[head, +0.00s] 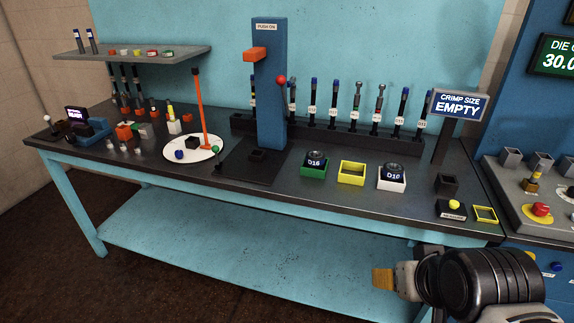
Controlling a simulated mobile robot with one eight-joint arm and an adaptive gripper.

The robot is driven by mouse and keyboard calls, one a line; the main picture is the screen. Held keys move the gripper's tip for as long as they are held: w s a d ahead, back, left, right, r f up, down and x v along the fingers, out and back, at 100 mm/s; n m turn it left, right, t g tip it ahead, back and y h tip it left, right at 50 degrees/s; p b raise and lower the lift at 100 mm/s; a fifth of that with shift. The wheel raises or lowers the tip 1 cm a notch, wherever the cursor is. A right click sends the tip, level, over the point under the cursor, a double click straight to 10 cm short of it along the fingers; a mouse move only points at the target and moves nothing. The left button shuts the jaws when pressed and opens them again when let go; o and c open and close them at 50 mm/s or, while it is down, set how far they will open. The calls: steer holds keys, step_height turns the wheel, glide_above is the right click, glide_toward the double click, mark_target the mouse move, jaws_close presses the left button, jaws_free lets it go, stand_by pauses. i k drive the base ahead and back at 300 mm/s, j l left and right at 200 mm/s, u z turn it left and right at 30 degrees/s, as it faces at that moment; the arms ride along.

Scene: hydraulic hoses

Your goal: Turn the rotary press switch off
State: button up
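The blue press machine (545,105) stands at the right edge, with a dark display reading "DIE" and "30.0", cut off by the frame. Its grey sloped panel (505,192) carries a red button on a yellow disc (541,210) and a brass-coloured knob-like part (532,184). A small blue knob (556,266) sits on the blue front below. I cannot tell which of these is the rotary press switch or its position. My gripper (384,279) is at the lower right, pointing left, before the bench and apart from the panel. Its tips overlap, so its opening is unclear.
A long dark-topped bench (330,195) with light blue legs fills the middle. It holds a blue column press (269,90), die boxes, and a rack of hoses. A "CRIMP SIZE EMPTY" sign (459,105) stands near its right end. Floor (70,250) shows at lower left.

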mark_target(539, 209)
steer(key=z, duration=1.8)
